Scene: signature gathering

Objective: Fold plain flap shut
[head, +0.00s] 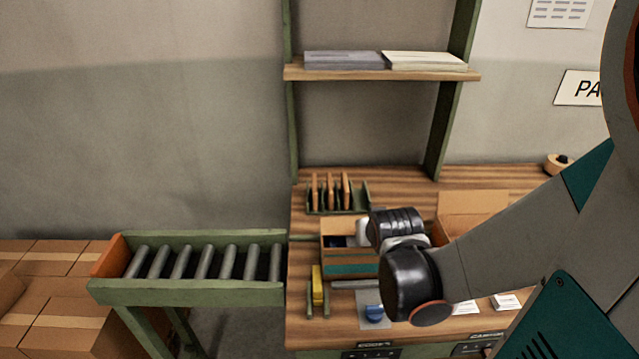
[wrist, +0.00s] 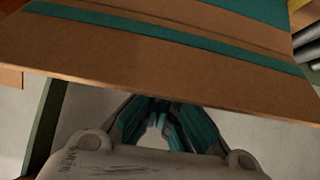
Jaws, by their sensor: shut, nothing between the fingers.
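An open cardboard box (head: 350,265) with teal bands sits on the wooden bench in the head view, with dark and blue contents partly visible. My arm hides its right side. In the wrist view a brown cardboard panel with teal bands (wrist: 150,62) fills the upper part, its long edge running just beyond my fingers. My gripper (wrist: 165,112) is shut and empty, its fingertips close to or under that edge; I cannot tell whether they touch. In the head view the gripper is mostly hidden behind my wrist, over the box. I cannot make out which panel is the plain flap.
A roller conveyor (head: 200,262) stands left of the bench. A rack (head: 338,205) with brown upright pieces is behind the box. Another open carton (head: 470,205) is at right. A shelf (head: 380,75) is above.

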